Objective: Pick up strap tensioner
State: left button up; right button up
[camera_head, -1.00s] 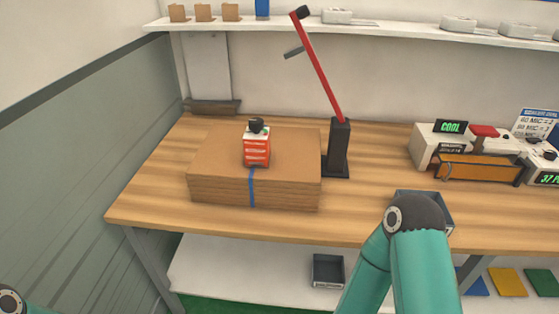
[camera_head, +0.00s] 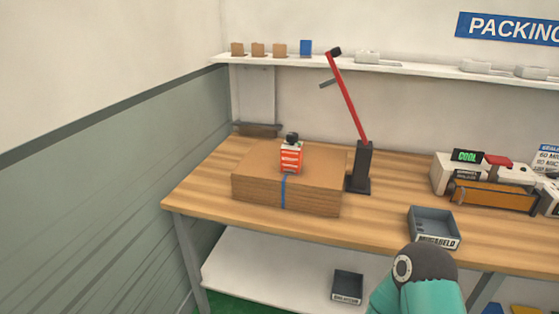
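What looks like the strap tensioner is a red and white striped block with a dark top (camera_head: 291,155). It sits upright on a stack of brown cardboard (camera_head: 300,188) on the wooden table. A blue strap (camera_head: 284,190) runs down the front of the stack below it. My teal arm shows at the bottom right, well away from the block. Neither gripper shows in the head view.
A dark post with a red lever (camera_head: 358,165) stands close to the right of the stack. A grey labelled tray (camera_head: 432,228) lies near the table's front edge. A sealing machine (camera_head: 485,185) stands further right. A shelf (camera_head: 400,67) runs along the back wall.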

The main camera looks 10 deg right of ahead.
aim_at(291, 157)
jog(key=u, duration=0.1)
jog(key=i, duration=1)
jog(key=z, duration=0.05)
